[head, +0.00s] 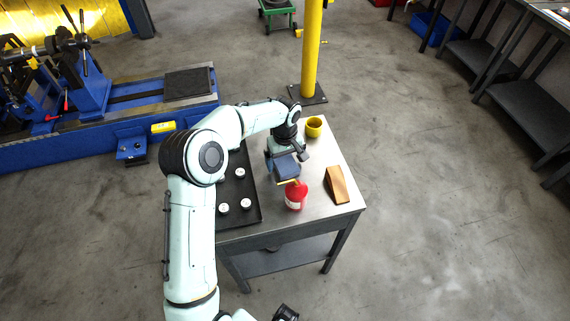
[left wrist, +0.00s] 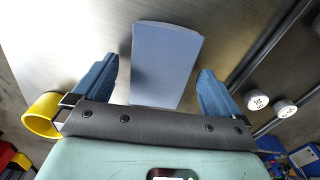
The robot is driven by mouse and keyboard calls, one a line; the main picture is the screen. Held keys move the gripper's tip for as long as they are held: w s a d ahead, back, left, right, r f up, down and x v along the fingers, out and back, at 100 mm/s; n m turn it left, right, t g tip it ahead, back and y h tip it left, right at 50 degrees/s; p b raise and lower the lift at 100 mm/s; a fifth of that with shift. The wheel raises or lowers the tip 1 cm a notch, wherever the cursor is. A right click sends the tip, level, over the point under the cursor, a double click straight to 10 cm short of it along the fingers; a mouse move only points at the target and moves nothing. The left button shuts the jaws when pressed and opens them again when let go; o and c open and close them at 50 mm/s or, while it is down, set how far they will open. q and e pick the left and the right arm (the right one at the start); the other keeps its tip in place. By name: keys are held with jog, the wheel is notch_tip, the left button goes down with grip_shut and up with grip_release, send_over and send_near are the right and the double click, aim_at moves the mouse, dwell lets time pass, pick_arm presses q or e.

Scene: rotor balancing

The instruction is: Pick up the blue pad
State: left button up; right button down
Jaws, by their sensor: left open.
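The blue pad (left wrist: 165,65) is a plain block on the metal table, and it also shows dark blue in the head view (head: 286,168). My left gripper (head: 286,157) is over the table at the pad. In the left wrist view its two blue fingers (left wrist: 155,85) are spread, one on each side of the pad, with a gap on both sides. The left gripper is open and holds nothing. A dark part at the bottom edge of the head view looks like my right gripper (head: 285,312); its fingers cannot be made out.
A red bottle (head: 295,197) stands close in front of the pad. A wooden wedge (head: 337,185) lies to the right and a yellow cup (head: 314,127) stands behind. A black tray (head: 238,210) with several white-topped weights is at left. The table's (head: 322,156) right side has bare room.

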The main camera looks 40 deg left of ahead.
aim_at(285, 162)
pick_arm(q)
jog(key=c, duration=1.1)
jog(key=shift+r, duration=0.1)
jog(key=shift+c, duration=0.2)
